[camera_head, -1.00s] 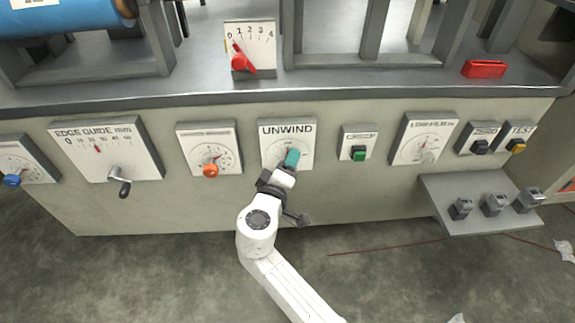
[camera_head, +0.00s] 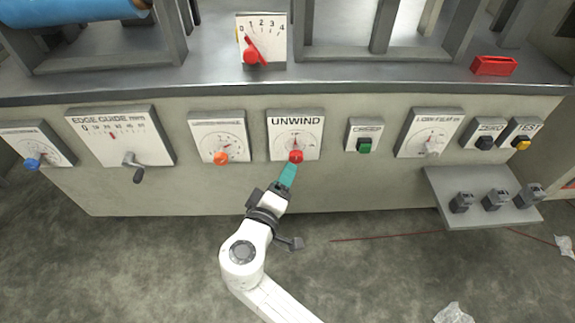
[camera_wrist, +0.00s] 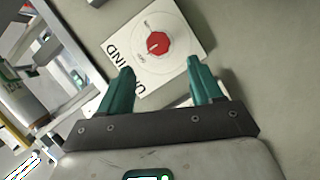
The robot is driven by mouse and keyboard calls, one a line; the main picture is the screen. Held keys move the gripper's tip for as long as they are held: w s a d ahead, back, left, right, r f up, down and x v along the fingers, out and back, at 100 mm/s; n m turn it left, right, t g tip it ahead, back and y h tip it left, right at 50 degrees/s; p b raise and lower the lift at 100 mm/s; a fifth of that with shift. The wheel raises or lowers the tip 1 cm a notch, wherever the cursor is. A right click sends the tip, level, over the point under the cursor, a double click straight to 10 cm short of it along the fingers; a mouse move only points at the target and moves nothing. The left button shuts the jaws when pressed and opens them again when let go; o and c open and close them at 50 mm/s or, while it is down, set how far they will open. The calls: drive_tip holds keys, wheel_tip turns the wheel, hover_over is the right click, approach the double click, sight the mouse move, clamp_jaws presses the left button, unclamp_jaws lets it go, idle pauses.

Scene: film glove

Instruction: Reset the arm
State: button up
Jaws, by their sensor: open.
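My gripper (camera_head: 288,172) has teal fingers and stands just below and in front of the UNWIND panel in the head view. In the wrist view my gripper (camera_wrist: 161,78) is open, its two fingers apart with nothing between them. The UNWIND panel (camera_head: 309,133) is a white plate with a red knob (camera_head: 296,156). In the wrist view the red knob (camera_wrist: 158,43) sits beyond the fingertips, apart from them, on the tilted panel (camera_wrist: 183,22). My white arm reaches up from the bottom of the head view.
The machine front carries an orange-knob dial (camera_head: 221,157), a crank panel (camera_head: 158,148), a green button (camera_head: 364,146) and another dial (camera_head: 431,152). A shelf (camera_head: 440,185) with several grey blocks juts out at the right. The floor (camera_head: 120,270) below is mostly open.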

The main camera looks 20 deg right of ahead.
drive_tip(key=shift+s+a+r, duration=0.1)
drive_tip(key=shift+s+a, duration=0.15)
drive_tip(key=shift+s, duration=0.15)
drive_tip(key=s+d+f+m+g+y, duration=0.25)
drive_tip(key=s+d+f+g, duration=0.2)
drive_tip(key=s+d, duration=0.35)
drive_tip(key=s+d+f+m+g+y, duration=0.1)
drive_tip(key=s+d+f+m+g, duration=0.25)
drive_tip(key=s+d+f, duration=0.3)
drive_tip(key=s+g+y, duration=0.4)
drive_tip(key=s+y, duration=0.3)
drive_tip(key=s, duration=1)
wheel_tip(320, 180, up, 32)
drive_tip(key=p, duration=3.3)
drive_tip(key=shift+w+h, duration=0.35)
drive_tip(key=shift+w, duration=0.05)
drive_tip(key=shift+r, duration=0.1)
